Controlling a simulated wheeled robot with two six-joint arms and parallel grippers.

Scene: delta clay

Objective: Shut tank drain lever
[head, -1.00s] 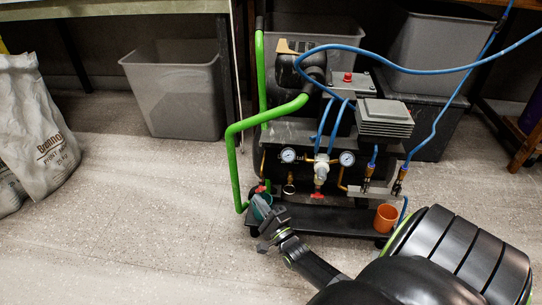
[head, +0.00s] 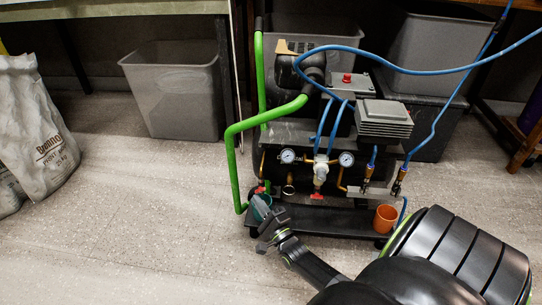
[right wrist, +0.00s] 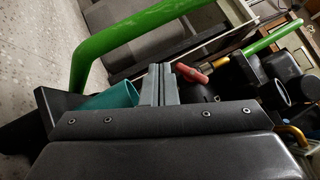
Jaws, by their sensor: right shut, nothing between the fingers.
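The compressor's tank (head: 265,160) is dark and stands behind the green tube frame. A small red lever (head: 261,189) shows low on the tank's left side, by a brass fitting. In the right wrist view the red lever (right wrist: 192,73) lies just right of my fingertips, with a brass fitting (right wrist: 220,62) at its end. My right gripper (head: 261,210) is low at the compressor's left front, just below the lever. Its fingers are shut and empty in the right wrist view (right wrist: 160,72). I cannot tell whether they touch the lever. My left gripper is not in view.
A teal cup (head: 264,199) stands right by my right gripper. An orange cup (head: 386,218) stands at the right on the compressor's black base tray (head: 335,220). A green handle tube (head: 232,165) rises close on the left. Another red handle (head: 317,196) sits below the gauges.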

